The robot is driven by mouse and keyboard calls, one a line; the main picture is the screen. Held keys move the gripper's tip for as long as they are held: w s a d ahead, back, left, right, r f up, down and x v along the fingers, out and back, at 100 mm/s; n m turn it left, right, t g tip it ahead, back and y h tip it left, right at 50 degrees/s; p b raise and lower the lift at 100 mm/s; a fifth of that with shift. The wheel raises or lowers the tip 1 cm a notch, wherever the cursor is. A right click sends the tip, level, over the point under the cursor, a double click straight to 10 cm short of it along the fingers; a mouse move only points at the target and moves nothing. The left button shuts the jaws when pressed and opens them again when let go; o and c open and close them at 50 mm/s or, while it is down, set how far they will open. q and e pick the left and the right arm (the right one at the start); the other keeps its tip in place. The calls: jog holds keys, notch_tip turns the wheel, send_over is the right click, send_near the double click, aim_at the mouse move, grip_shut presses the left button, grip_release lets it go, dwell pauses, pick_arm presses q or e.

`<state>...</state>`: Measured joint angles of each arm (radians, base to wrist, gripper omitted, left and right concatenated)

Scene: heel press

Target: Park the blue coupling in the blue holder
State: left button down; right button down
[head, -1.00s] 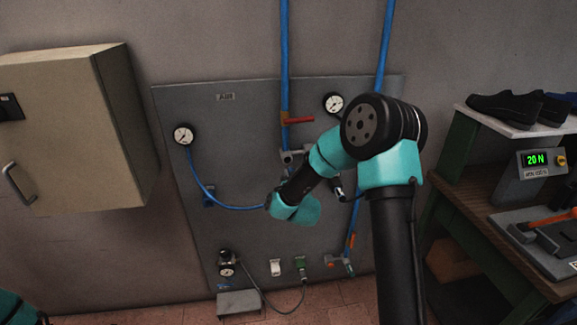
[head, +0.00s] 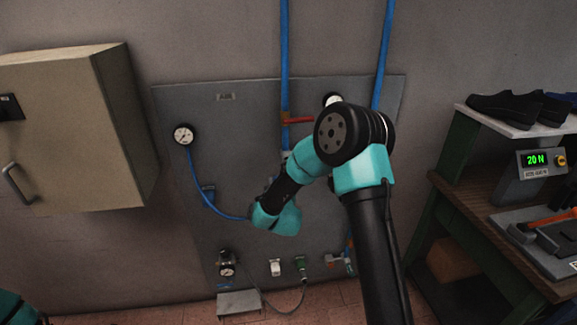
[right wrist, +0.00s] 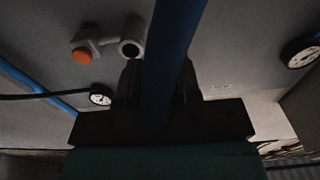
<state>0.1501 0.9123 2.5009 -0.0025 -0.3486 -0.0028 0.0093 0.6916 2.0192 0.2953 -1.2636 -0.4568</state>
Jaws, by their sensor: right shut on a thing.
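My right gripper (right wrist: 160,85) shows in the right wrist view as two dark fingers, shut around the end of a blue hose (right wrist: 172,45). The blue coupling at that hose end is hidden by the hose and fingers. In the head view, the hose (head: 205,200) hangs from the left gauge and runs to my right wrist, which hides the fingertips. My left gripper is out of view; only a bit of my left arm shows bottom left.
The grey panel (head: 225,130) carries a left gauge (head: 184,135), a red-handled valve (head: 298,120), a regulator (head: 227,265) and other fittings below. A beige cabinet (head: 60,130) stands left. A bench (head: 470,215) with shoes (head: 505,104) stands right.

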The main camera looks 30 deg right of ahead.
jog(key=w+a+f, duration=0.4)
jog(key=a+f, duration=0.3)
jog(key=a, duration=0.5)
jog(key=w+a+f, duration=0.4)
jog(key=a+f, duration=0.4)
jog(key=a, duration=0.5)
jog(key=shift+a, duration=0.25)
dwell(2.4)
jog(key=shift+w, duration=0.25)
jog(key=shift+x, duration=2.2)
jog(key=shift+w, duration=0.1)
